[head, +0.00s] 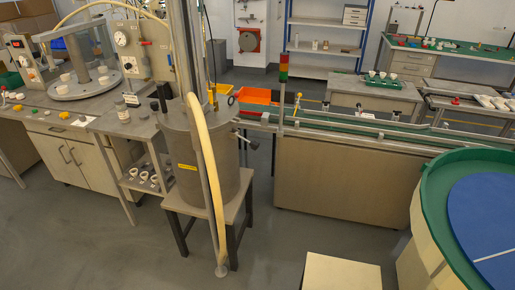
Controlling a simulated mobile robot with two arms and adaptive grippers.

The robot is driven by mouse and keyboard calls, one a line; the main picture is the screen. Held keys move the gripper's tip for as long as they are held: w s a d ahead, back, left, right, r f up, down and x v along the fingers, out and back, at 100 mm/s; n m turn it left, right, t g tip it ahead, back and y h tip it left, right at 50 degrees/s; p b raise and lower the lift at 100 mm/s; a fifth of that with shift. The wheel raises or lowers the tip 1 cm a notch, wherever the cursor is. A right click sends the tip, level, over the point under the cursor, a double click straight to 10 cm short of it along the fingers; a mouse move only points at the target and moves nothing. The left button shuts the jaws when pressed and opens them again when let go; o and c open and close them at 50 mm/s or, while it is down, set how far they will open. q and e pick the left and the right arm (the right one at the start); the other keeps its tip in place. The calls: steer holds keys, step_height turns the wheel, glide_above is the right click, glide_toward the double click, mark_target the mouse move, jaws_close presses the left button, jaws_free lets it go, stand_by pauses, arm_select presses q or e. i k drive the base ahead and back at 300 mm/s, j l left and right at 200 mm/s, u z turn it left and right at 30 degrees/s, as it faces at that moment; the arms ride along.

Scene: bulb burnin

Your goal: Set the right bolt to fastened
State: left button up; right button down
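I cannot clearly make out a right bolt in the head view. A grey metal drum (188,165) with a yellow label stands on a small table (178,203) left of the middle. A small dark-ended fitting (247,139) sticks out from the drum's right side; I cannot tell whether it is a bolt, or whether it is fastened. A metal pole and a pale yellow hose (207,160) pass in front of the drum and hide part of it. Neither of my grippers is in view.
A bench with a gauge panel (128,42) stands at left. A conveyor (380,130) with a signal light (283,68) runs rightward behind the drum. A green-rimmed round table (437,185) is at right. A pale box top (341,272) is at the bottom. Grey floor (330,230) between is clear.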

mark_target(254, 145)
steer(key=i+j+z, duration=0.15)
steer(key=j+z, duration=0.2)
steer(key=j, duration=0.2)
steer(key=i+j+z, duration=0.1)
steer(key=j+z, duration=0.25)
steer(key=j, duration=0.2)
steer(key=j+z, duration=0.35)
steer(key=j, duration=0.2)
